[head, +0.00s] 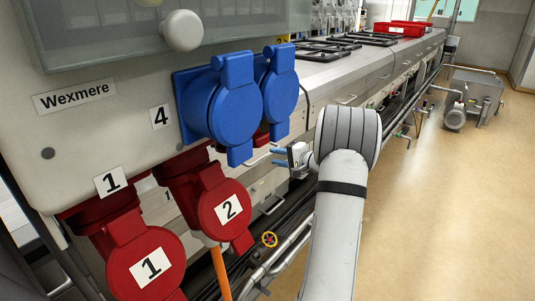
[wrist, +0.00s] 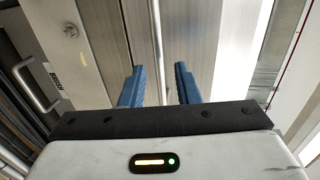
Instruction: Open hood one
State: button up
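A red socket with a round hinged lid marked 1 (head: 128,275) is low at the left of the grey panel in the head view. Its lid looks closed, and a second tag 1 (head: 109,181) is on the panel above it. The lower edge of the lid is cut off by the frame. My gripper (head: 277,156) is to the right of the red and blue sockets, well apart from lid 1. In the wrist view its two blue fingers (wrist: 159,70) are spread with nothing between them. Lid 1 does not show in the wrist view.
A red lid marked 2 (head: 228,210) is beside lid 1, with an orange cable (head: 221,273) below it. Blue sockets (head: 227,105) by the tag 4 jut out above.

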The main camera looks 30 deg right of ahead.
aim_at(267, 154)
jog(key=shift+p+x, duration=0.5)
jog(key=shift+x, duration=2.05)
jog(key=shift+d+f, duration=0.1)
jog(key=shift+d, duration=0.05)
grip_shut()
